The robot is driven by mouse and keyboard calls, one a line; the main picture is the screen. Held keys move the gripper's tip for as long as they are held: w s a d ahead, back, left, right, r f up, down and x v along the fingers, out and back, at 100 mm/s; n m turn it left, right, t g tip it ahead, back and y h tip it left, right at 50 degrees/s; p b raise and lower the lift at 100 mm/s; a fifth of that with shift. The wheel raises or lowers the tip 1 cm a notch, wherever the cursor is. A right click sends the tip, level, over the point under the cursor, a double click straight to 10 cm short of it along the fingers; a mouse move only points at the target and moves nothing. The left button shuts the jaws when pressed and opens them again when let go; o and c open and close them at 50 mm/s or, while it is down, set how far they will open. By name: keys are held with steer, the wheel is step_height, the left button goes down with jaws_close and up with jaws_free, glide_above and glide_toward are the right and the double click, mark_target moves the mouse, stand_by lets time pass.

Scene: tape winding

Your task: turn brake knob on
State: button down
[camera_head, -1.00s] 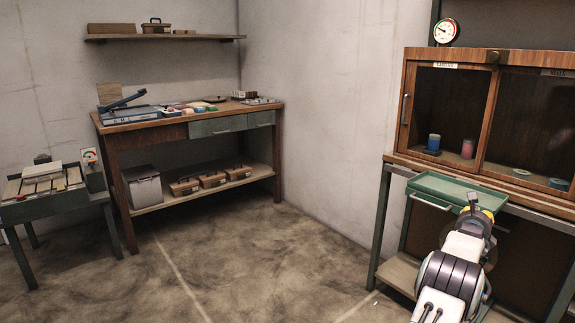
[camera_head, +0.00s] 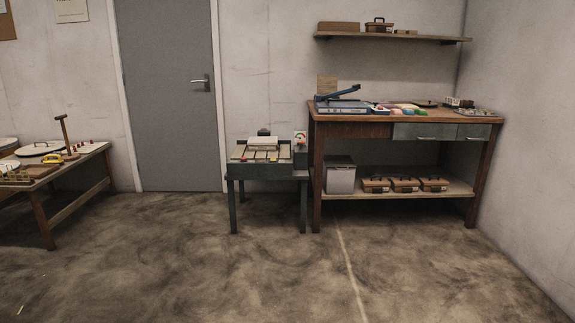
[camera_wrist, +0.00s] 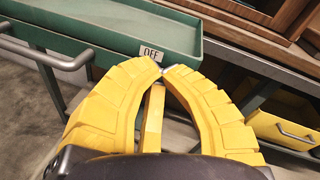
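My gripper (camera_wrist: 162,69) shows in the wrist view with its two yellow ribbed fingers arched together, the tips nearly meeting. It looks shut, with nothing clearly held. A small silver metal piece just behind the tips is mostly hidden. A white "OFF" label (camera_wrist: 150,53) sits just beyond the fingertips on the front of a green tray (camera_wrist: 110,22). I cannot make out a brake knob for certain in either view. My gripper is out of the head view.
A silver handle (camera_wrist: 55,57) and a yellow drawer (camera_wrist: 283,130) flank the fingers. In the head view, a green bench (camera_head: 262,172) carries a device beside a wooden workbench (camera_head: 350,118). A low table (camera_head: 95,170) stands left of a grey door (camera_head: 168,90). The floor between is open.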

steer(key=shift+w+f+b, duration=0.45)
steer(key=shift+f+b, duration=0.05)
steer(key=shift+b, duration=0.2)
stand_by(0.8)
steer(key=shift+s+f+b, duration=0.3)
steer(key=shift+s+b, duration=0.05)
steer(key=shift+b, duration=1.05)
steer(key=shift+s+f+b, duration=0.25)
steer(key=shift+f+b, duration=0.4)
steer(key=shift+b, duration=0.4)
steer(key=shift+s+r, duration=0.2)
steer(key=shift+s, duration=0.15)
stand_by(0.7)
steer(key=shift+r, duration=0.25)
